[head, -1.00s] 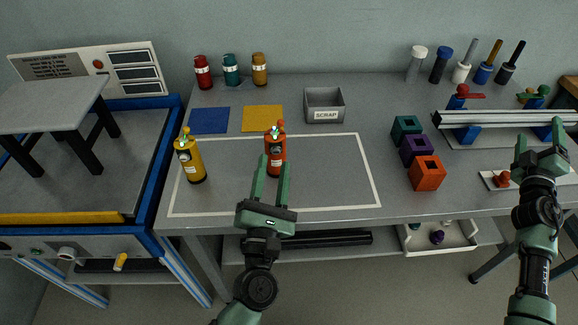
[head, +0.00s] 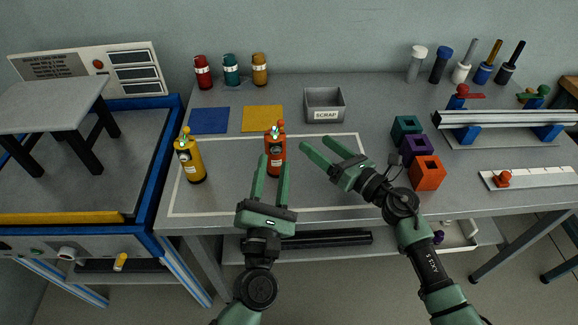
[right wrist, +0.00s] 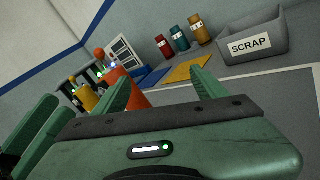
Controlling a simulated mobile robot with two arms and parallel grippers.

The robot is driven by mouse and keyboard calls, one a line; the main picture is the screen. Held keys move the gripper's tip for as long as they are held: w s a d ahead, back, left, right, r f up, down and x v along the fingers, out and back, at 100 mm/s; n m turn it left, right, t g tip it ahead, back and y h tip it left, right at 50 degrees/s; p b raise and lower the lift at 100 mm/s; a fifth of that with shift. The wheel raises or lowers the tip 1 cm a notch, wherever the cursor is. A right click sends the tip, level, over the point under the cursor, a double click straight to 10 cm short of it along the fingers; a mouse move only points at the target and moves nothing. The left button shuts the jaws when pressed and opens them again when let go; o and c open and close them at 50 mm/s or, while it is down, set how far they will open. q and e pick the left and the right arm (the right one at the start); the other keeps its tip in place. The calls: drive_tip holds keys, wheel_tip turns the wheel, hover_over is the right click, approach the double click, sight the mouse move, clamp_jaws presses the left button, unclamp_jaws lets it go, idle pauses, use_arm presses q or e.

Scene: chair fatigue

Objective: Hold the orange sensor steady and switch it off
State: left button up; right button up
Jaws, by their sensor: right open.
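The orange sensor (head: 275,160) stands upright on the table inside the white outline, with a small green light at its top. It also shows in the right wrist view (right wrist: 133,96), partly hidden by a finger. My left gripper (head: 274,163) is open, its two fingers apart and pointing at the sensor from the front. In the head view the fingers overlap its lower sides; I see no clear contact. My right gripper (head: 318,147) is open and empty, to the right of the sensor, its fingers pointing left toward it.
A yellow sensor (head: 190,160) stands left of the orange one. Behind are a blue mat (head: 209,121), a yellow mat (head: 262,118) and the grey scrap bin (head: 324,104). Teal, purple and orange blocks (head: 427,173) stand right of my right gripper.

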sight(283, 160)
drive_tip(key=s+a+f+n, duration=0.1)
drive_tip(key=a, duration=0.1)
drive_tip(key=s+a+f+n, duration=0.1)
drive_tip(key=a, duration=0.2)
drive_tip(key=s+a+f+n+g, duration=0.1)
drive_tip(key=a+n, duration=0.1)
drive_tip(key=shift+a+y, duration=0.2)
drive_tip(key=shift+y, duration=0.1)
drive_tip(key=shift+w+a+f+n, duration=0.15)
drive_tip(key=shift+a+f+n, duration=0.15)
drive_tip(key=shift+t, duration=0.3)
drive_tip(key=shift+x, duration=3.95)
drive_tip(key=shift+d+f, duration=0.1)
drive_tip(key=shift+f, duration=0.1)
